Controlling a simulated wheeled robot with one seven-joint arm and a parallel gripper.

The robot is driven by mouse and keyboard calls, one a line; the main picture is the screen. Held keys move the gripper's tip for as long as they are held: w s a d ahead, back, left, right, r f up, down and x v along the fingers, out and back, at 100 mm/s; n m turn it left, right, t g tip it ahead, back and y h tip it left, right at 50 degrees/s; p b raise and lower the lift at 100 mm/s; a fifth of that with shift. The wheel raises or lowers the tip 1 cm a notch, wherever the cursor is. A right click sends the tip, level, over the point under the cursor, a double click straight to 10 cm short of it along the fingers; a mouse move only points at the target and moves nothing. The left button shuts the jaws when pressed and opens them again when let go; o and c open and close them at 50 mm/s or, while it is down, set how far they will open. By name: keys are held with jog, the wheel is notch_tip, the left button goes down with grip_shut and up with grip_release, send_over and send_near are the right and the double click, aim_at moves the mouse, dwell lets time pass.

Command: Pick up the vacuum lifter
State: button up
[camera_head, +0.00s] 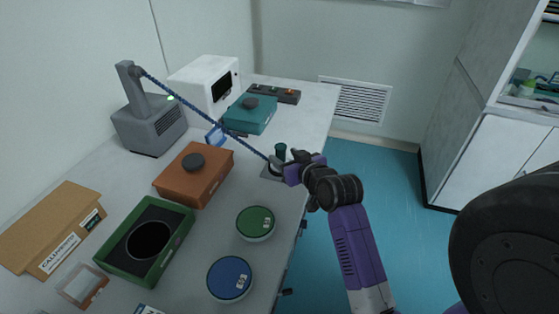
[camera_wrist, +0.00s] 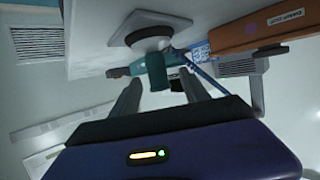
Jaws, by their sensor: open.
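The vacuum lifter has a dark green upright handle (camera_head: 281,151) on a round foot and a pale square plate, at the right edge of the table. A blue hose (camera_head: 190,103) runs to it from a grey pump unit (camera_head: 149,122). In the wrist view the green handle (camera_wrist: 157,70) and its pale plate (camera_wrist: 150,24) show ahead of the fingers. My gripper (camera_head: 288,165) is at the lifter, partly hiding its base. In the wrist view my gripper (camera_wrist: 161,88) has its two fingers apart, with the handle lined up between them; whether it touches is unclear.
The table (camera_head: 215,222) holds an orange case (camera_head: 200,179), a teal case (camera_head: 250,119), a green tray (camera_head: 175,228), green (camera_head: 255,222) and blue (camera_head: 230,278) discs, and a white box (camera_head: 203,76). Open floor (camera_head: 390,200) lies right of the table.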

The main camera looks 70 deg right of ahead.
jog(key=shift+p+x, duration=0.5)
jog(key=shift+x, duration=3.1)
jog(key=shift+s+d+r, duration=0.1)
jog(key=shift+d+r, duration=0.05)
grip_shut()
